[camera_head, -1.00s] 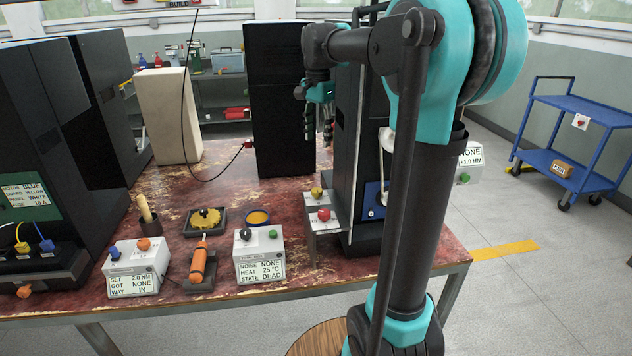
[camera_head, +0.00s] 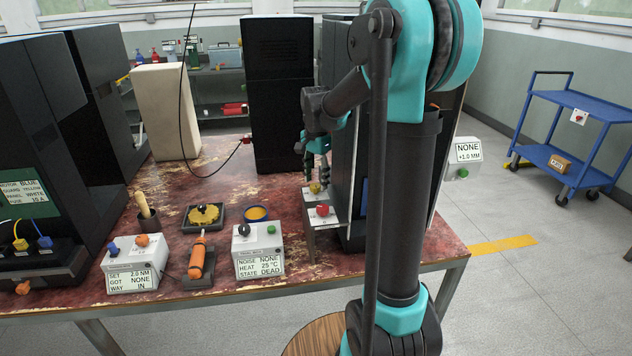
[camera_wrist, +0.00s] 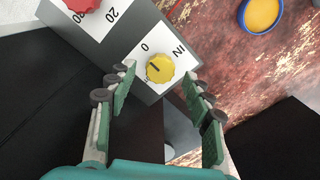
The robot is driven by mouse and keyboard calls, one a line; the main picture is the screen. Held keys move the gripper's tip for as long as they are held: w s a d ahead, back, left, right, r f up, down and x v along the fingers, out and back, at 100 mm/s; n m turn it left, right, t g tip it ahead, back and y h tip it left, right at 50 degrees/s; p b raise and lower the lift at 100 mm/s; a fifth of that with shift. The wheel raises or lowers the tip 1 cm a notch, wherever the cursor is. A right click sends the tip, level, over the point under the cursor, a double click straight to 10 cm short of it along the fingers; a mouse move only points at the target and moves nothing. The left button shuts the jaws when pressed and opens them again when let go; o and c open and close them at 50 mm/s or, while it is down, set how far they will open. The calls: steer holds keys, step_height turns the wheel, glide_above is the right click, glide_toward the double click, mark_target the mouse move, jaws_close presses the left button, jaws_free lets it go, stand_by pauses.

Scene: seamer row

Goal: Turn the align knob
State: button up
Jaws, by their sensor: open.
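A yellow knob (camera_wrist: 160,69) with a dark pointer mark sits on a white dial plate marked 0 and IN. It also shows on top of the grey bracket in the head view (camera_head: 315,188). A red knob (camera_wrist: 84,4) sits beside it on a plate marked 20, and shows in the head view (camera_head: 322,210). No align label is readable on either. My gripper (camera_wrist: 158,78) is open and empty, its fingers to either side of the yellow knob in the wrist view. In the head view my gripper (camera_head: 318,178) is just above the yellow knob; contact cannot be told.
A tall black machine (camera_head: 345,130) stands close beside the bracket. A blue-rimmed dish (camera_head: 256,213) and a grey box with black and green knobs (camera_head: 258,252) are to the left. A box with blue and orange knobs (camera_head: 135,265) stands further left. Bare tabletop (camera_head: 240,180) lies behind the dish.

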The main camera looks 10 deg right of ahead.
steer(key=shift+f, duration=0.55)
steer(key=c, duration=1.1)
steer(key=shift+c, duration=0.2)
